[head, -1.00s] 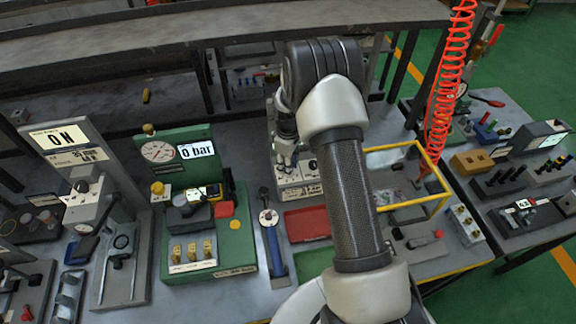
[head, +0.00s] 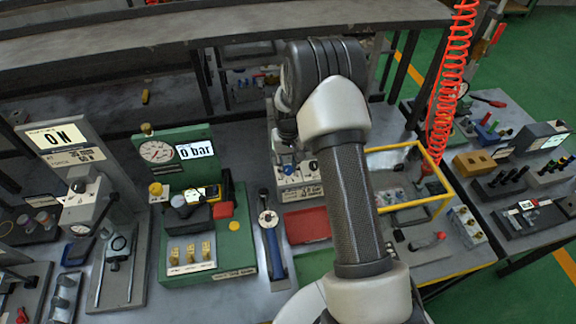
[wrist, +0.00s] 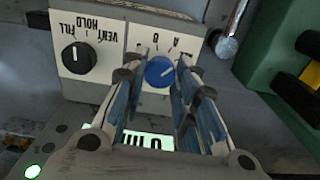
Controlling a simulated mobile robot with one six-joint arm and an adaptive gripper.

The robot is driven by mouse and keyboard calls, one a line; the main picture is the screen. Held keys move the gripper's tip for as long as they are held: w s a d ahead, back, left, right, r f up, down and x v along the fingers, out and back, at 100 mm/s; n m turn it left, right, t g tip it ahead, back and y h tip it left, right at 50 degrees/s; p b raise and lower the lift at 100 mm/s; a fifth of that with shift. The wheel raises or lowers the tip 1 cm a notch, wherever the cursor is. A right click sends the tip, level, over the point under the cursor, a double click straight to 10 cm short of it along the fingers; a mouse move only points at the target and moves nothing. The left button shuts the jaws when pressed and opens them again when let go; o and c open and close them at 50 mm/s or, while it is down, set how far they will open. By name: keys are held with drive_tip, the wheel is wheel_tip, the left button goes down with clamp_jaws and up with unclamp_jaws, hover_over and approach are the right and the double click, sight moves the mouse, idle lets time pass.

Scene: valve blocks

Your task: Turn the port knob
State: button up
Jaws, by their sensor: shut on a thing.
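A blue round knob (wrist: 160,72) with a white pointer line sits on a white panel face, below the letters A and B. It also shows as a small blue spot in the head view (head: 289,169). My gripper (wrist: 160,63) is over it in the wrist view, one finger on each side, shut on the knob. The fingers hide part of the panel around it. In the head view my gripper (head: 286,158) reaches down onto the panel box at the middle of the bench.
A black knob (wrist: 79,57) marked FILL, HOLD and VENT is left of the blue knob. A lit display (wrist: 150,141) is partly hidden by my gripper. A metal ball-ended lever (wrist: 228,46) and a green block (wrist: 282,62) stand close on the right.

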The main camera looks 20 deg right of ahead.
sight(288, 168)
drive_tip(key=shift+m, duration=1.9)
drive_tip(key=o, duration=1.1)
wheel_tip(288, 168, up, 12)
drive_tip(key=shift+r, duration=0.1)
